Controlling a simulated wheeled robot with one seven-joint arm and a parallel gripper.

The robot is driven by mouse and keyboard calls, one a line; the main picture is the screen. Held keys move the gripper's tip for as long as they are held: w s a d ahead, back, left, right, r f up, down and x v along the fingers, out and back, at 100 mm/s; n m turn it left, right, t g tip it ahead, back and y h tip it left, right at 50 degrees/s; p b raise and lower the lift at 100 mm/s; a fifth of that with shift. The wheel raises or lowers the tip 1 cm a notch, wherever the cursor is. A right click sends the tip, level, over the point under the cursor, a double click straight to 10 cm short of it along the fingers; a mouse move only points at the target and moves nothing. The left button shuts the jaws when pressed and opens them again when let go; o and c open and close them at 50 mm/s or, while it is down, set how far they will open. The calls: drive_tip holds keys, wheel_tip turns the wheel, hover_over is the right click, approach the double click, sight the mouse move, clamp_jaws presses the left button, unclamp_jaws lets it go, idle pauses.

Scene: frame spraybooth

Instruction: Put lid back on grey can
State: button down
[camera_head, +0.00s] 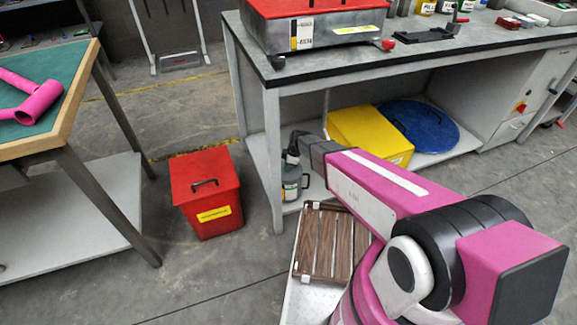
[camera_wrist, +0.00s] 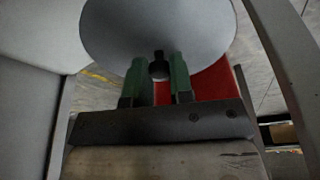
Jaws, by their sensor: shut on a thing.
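The grey can (camera_head: 291,187) stands low by the front left leg of the workbench, with a pale label on its side. My gripper (camera_head: 293,150) is directly above it in the head view and covers part of its top. In the wrist view, my gripper (camera_wrist: 159,80) has its green fingertips closed around a small dark knob. This belongs to a wide, round grey lid (camera_wrist: 150,28). The lid hides what lies behind it in the wrist view. I cannot tell whether the lid touches the can's rim.
The workbench (camera_head: 262,90) stands close, with its leg beside the can. A red bin (camera_head: 205,190) stands to the left on the floor, with a green-topped table (camera_head: 75,75) beyond.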

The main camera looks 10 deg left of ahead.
idle(0.4)
drive_tip(key=shift+c, duration=2.2)
unclamp_jaws()
drive_tip(key=shift+r, duration=0.1)
drive_tip(key=shift+r, duration=3.4)
clamp_jaws()
